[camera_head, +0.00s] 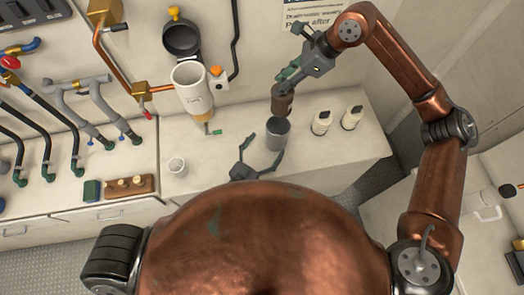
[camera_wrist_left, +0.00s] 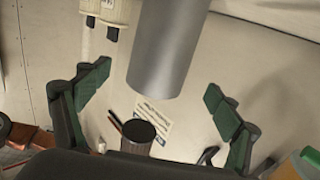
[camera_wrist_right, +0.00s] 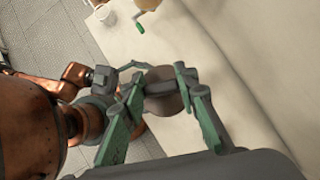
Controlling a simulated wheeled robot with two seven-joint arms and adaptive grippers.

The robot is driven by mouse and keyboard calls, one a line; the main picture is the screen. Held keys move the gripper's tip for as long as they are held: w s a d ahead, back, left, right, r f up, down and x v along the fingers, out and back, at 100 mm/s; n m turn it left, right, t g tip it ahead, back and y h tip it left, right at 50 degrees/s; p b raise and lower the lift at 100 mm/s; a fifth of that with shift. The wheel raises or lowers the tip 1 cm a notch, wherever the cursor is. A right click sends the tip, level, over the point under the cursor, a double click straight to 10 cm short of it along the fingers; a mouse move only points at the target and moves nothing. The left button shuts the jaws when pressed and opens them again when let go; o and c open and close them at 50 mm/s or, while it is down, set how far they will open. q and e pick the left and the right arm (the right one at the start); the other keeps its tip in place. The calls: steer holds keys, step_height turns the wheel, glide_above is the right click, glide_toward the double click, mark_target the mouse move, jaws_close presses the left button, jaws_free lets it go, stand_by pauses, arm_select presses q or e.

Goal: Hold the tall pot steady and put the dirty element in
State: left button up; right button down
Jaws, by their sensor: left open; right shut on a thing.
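The tall pot (camera_head: 277,133) is a grey metal cylinder standing upright on the counter. My left gripper (camera_head: 262,156) is open just in front of it. In the left wrist view the pot (camera_wrist_left: 172,45) shows beyond the two spread fingers, apart from them. My right gripper (camera_head: 284,88) is shut on the dirty element (camera_head: 282,104), a brown cylinder. It holds the element just above the pot's mouth. The element (camera_wrist_right: 170,104) also shows between the green fingers in the right wrist view, where it hides much of what lies beneath.
Two white bottles (camera_head: 321,122) stand to the right of the pot. A white cup (camera_head: 177,166) stands to the left. A white filter housing (camera_head: 193,90) is on the wall behind. Pipes and hoses fill the left side. The counter right of the bottles is clear.

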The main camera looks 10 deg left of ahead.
mark_target(283, 122)
arm_select(q)
steer(key=x, duration=0.8)
steer(key=shift+c, duration=0.4)
steer(key=c, duration=1.3)
